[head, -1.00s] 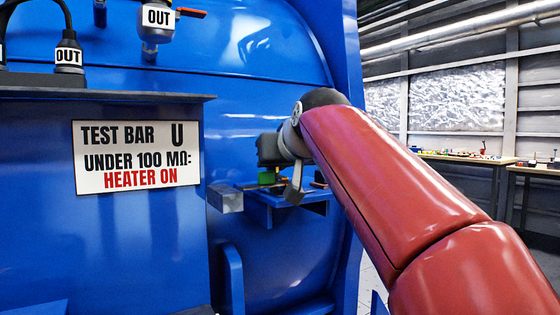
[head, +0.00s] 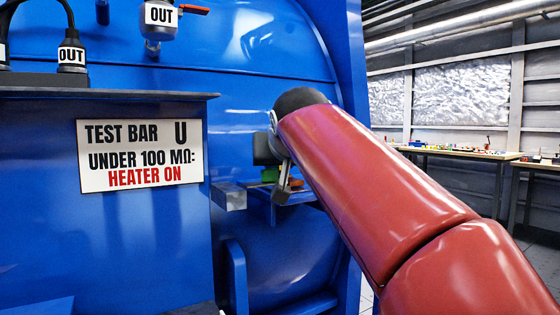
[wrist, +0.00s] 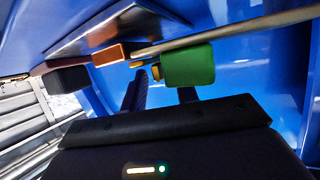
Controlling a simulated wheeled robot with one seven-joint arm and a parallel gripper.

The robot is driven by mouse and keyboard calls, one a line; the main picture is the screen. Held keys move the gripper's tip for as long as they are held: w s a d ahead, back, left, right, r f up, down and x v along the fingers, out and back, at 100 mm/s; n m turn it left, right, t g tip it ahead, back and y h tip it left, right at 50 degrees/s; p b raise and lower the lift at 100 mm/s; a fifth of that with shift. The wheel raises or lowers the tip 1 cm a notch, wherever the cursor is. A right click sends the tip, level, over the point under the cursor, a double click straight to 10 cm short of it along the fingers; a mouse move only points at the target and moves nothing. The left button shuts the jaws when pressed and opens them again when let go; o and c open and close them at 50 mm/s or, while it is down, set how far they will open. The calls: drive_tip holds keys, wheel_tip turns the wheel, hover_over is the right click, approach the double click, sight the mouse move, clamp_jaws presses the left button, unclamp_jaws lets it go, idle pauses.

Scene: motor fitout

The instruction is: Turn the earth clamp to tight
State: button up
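A green block (wrist: 188,65) with a small brass-coloured end (wrist: 155,72) sits by a shelf on the blue tank; it looks like the earth clamp's handle, but I cannot be sure. It also shows small in the head view (head: 269,174). An orange-brown block (wrist: 108,54) sits left of it in the wrist view. My gripper (wrist: 163,89) shows two dark fingers spread apart, with blue tank visible between them. The right fingertip is just below the green block in the picture; I cannot tell whether they touch. My arm hides much of the gripper in the head view.
A long grey bar (wrist: 235,31) runs above the green block. A dark block (wrist: 67,80) is at the left. A grey square bar end (head: 230,197) sticks out beside the shelf. A sign (head: 140,155) hangs left. Benches (head: 455,152) stand far right.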

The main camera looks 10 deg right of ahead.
drive_tip(key=shift+o, duration=0.7)
drive_tip(key=shift+s+r, duration=0.1)
drive_tip(key=v, duration=0.7)
drive_tip(key=shift+s+r, duration=0.1)
drive_tip(key=shift+s, duration=0.25)
